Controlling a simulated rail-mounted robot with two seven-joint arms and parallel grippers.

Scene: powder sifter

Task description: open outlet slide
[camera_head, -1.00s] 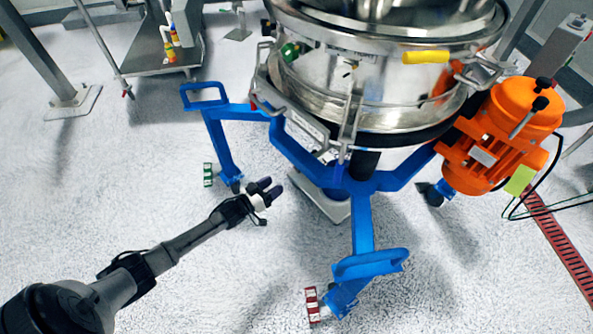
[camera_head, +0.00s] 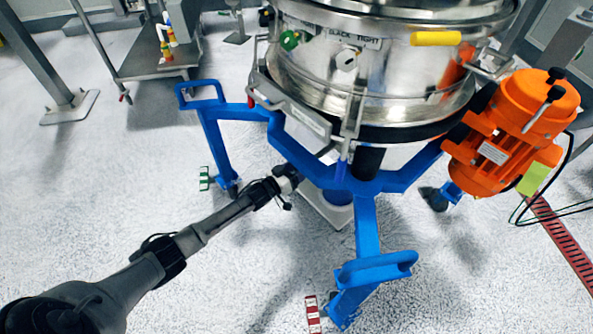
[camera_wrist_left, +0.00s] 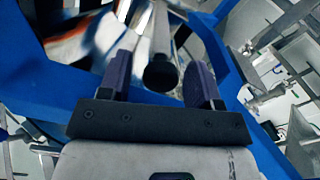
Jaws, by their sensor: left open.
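The steel powder sifter (camera_head: 368,75) stands on a blue wheeled frame (camera_head: 400,178) in the head view. My left gripper (camera_wrist_left: 158,84) reaches in low beneath the frame's left side; in the head view its fingertips are hidden behind a blue frame bar. In the left wrist view its two purple fingers are apart, with a dark round-ended rod (camera_wrist_left: 160,70) showing in the gap between them. I cannot tell whether this is the outlet slide's handle or whether the fingers touch it. The outlet slide itself is not clearly visible in the head view. My right gripper is not in view.
Blue frame bars (camera_wrist_left: 45,95) lie close on both sides of the left gripper. An orange motor (camera_head: 510,130) hangs on the sifter's right. A white base with a blue container (camera_head: 335,198) stands beneath the sifter.

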